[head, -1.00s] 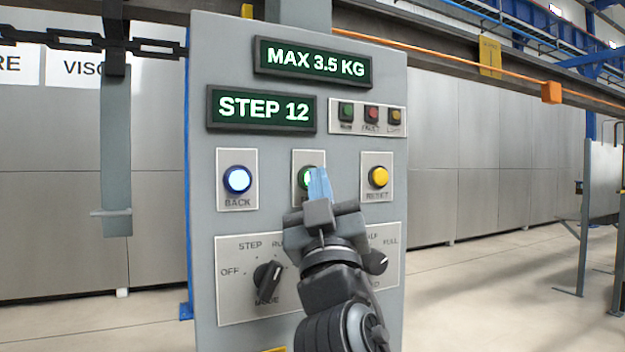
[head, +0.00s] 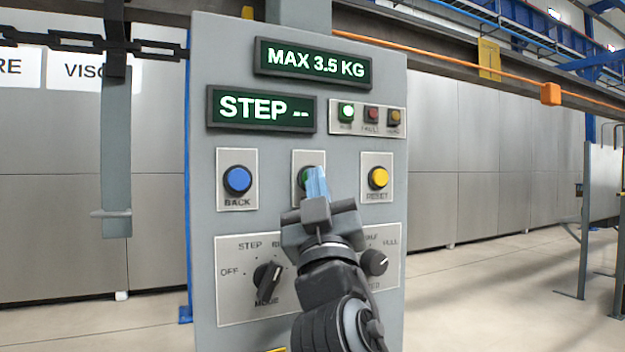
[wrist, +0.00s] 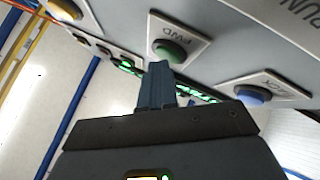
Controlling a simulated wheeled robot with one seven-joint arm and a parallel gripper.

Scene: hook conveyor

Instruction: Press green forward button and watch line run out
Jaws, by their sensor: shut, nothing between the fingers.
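The green forward button (head: 303,176) is in the middle of the grey control panel (head: 205,130), mostly hidden behind my fingers in the head view. In the wrist view the green button (wrist: 168,52) shows under an FWD label. My gripper (head: 316,172) is shut and empty, its blue fingertips right at the button. In the wrist view the fingertips (wrist: 159,66) overlap the button's edge; I cannot tell whether they touch it. The display (head: 262,108) reads "STEP --". The green lamp (head: 347,112) at the upper right is lit.
A blue BACK button (head: 237,181) and a yellow RESET button (head: 378,177) flank the green one. The mode knob (head: 268,278) points up and right. A grey hanging bar (head: 116,150) hangs below a chain (head: 40,38) at left. An orange cable (head: 450,65) runs at upper right.

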